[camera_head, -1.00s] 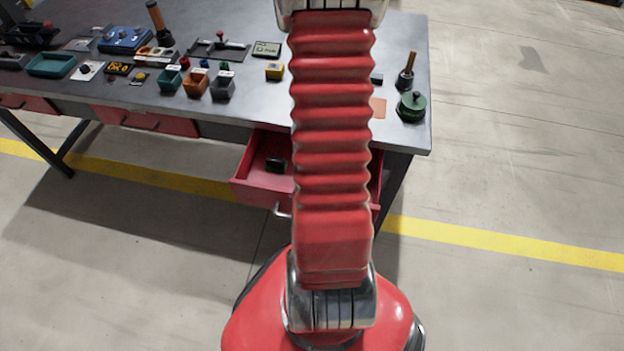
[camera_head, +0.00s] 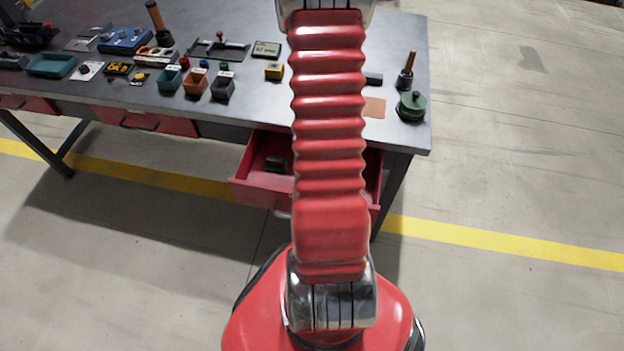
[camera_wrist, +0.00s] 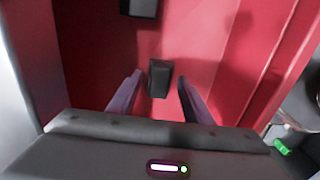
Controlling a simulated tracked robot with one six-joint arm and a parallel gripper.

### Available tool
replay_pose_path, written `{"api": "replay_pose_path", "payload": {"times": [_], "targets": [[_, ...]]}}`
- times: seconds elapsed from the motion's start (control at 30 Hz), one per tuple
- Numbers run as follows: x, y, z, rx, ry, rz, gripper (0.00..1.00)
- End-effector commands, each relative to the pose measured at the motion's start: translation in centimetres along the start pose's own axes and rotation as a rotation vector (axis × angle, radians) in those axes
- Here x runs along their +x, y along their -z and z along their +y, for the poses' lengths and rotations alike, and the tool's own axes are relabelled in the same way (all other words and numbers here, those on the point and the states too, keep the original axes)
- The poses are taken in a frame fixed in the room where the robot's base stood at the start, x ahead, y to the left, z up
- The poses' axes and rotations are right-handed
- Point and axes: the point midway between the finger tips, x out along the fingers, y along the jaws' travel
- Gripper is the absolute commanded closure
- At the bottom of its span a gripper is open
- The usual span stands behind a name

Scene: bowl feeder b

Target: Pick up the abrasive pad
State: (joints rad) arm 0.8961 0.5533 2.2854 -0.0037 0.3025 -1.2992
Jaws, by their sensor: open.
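In the wrist view a small dark block (camera_wrist: 159,78) lies on the red drawer floor, between the fingertips of my open gripper (camera_wrist: 160,80). Gaps show between it and both fingers. A second dark object (camera_wrist: 140,7) is in the drawer at the top edge of that view, partly cut off. The head view shows one dark item (camera_head: 276,163) in the open drawer; my gripper is hidden there behind my arm. I cannot tell for sure which dark piece is the abrasive pad. A flat orange-brown sheet (camera_head: 375,107) lies on the tabletop.
The open red drawer (camera_head: 262,188) has side walls around my gripper and sits under the grey workbench (camera_head: 270,105). Small bins, a green round-topped object (camera_head: 411,105) and a wooden-handled tool (camera_head: 407,72) stand on the bench. The floor at right is clear.

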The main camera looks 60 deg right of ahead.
Motion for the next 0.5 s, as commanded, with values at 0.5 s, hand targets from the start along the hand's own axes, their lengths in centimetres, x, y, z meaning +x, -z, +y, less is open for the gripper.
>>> {"api": "replay_pose_path", "payload": {"times": [0.5], "targets": [[-0.01,0.02,-0.01,0.0,0.0,0.0,0.86]]}}
